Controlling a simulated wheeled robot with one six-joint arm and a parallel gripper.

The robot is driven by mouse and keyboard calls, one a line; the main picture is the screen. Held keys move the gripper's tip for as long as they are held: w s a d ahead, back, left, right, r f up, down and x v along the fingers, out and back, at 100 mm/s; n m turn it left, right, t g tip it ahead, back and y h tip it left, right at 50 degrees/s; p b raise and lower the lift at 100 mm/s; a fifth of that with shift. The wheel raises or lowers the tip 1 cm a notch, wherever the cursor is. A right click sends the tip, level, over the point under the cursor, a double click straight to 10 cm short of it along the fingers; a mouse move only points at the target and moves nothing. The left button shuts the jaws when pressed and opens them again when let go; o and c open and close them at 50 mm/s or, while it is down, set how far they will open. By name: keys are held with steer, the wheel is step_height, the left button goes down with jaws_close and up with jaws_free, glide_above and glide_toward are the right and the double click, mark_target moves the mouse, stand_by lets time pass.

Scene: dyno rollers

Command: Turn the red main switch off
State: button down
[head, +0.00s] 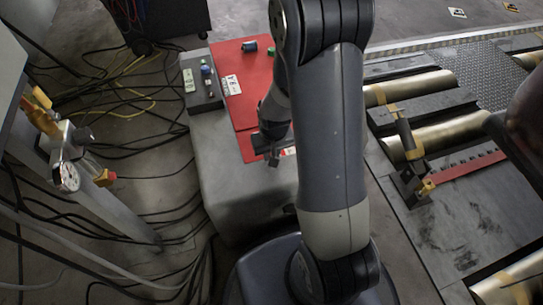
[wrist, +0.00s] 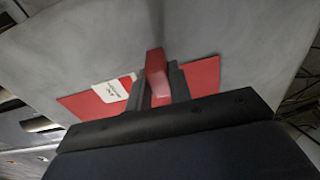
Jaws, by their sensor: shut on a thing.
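The red main switch shows in the wrist view as a red handle (wrist: 156,66) standing up from a red plate (wrist: 203,76) with a white label (wrist: 114,91) to its left. My gripper (wrist: 160,84) is shut on this handle, one dark finger on each side, and the handle's end sticks out beyond the fingers. In the head view my gripper (head: 273,158) is at the lower part of the red panel (head: 258,100) on the grey cabinet (head: 232,180). The switch handle is hidden there by my gripper and arm.
A grey button box (head: 201,80) stands left of the red panel. A blue knob (head: 249,46) sits on the panel's far part. Rollers (head: 455,126) lie to the right. Cables (head: 140,125) cover the floor at left, beside a post with a gauge (head: 66,177).

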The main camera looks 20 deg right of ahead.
step_height(320, 180, up, 10)
steer(key=p, duration=0.3)
steer(key=shift+w+f, duration=0.15)
steer(key=shift+f, duration=0.1)
steer(key=w+r, duration=0.5)
steer(key=w, duration=0.2)
step_height(320, 180, up, 13)
steer(key=s+p, duration=0.2)
steer(key=p, duration=2.1)
